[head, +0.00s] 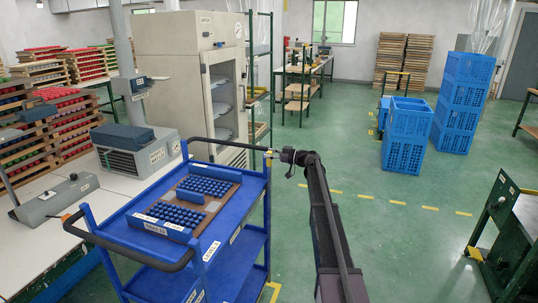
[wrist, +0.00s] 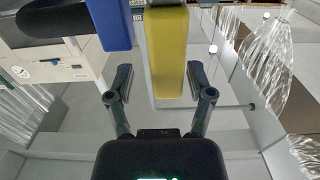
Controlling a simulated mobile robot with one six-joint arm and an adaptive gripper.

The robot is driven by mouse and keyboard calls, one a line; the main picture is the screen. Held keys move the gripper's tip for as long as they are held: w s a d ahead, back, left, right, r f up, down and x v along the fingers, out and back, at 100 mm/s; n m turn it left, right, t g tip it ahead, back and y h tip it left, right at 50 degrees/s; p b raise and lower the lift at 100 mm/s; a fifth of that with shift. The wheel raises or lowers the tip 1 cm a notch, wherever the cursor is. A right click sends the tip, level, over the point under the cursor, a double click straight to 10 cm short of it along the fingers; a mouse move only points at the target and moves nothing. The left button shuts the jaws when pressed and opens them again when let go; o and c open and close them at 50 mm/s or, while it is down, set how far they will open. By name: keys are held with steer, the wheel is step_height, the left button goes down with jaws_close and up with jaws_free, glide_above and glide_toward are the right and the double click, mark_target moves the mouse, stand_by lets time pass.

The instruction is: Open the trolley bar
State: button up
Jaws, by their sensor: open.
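The blue trolley (head: 228,262) stands at the left centre in the head view, with dark curved handles at its ends. A yellow bar shows large in the wrist view (wrist: 166,55), beside a blue part of the trolley (wrist: 112,22). My gripper (wrist: 160,82) is open, with one finger on each side of the yellow bar's near end; I cannot tell whether either finger touches it. In the head view my gripper (head: 276,155) is at the trolley's far right corner, small and partly merged with the post there.
On the trolley's top is a brown tray (head: 208,205) with several blue pieces. A white workbench (head: 60,225) is to the left and a beige cabinet (head: 170,65) behind. Blue crates (head: 405,135) stand to the right. Green floor between is clear.

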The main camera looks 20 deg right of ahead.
steer(key=shift+s, duration=0.1)
steer(key=v, duration=1.1)
steer(key=shift+s+d, duration=0.2)
steer(key=shift+d, duration=0.15)
steer(key=s+a+f+m+g+h+p, duration=0.2)
steer(key=s+a+f+g+h+p, duration=0.15)
steer(key=s+a, duration=0.65)
steer(key=s+a+f+m+g+h+p, duration=0.2)
steer(key=s+a+f+g, duration=0.15)
steer(key=s+a, duration=0.65)
steer(key=s+a+m+g+h+p, duration=0.1)
steer(key=s+a+m+h+p, duration=0.1)
steer(key=s, duration=0.9)
steer(key=s+a+m+g+h+p, duration=0.2)
steer(key=s+h, duration=0.5)
steer(key=s, duration=0.5)
steer(key=a+m+p, duration=0.1)
steer(key=m, duration=0.1)
steer(key=shift+f+m+g+p, duration=0.25)
steer(key=shift+m+g+p, duration=0.05)
steer(key=shift+m, duration=0.1)
steer(key=shift+w, duration=0.1)
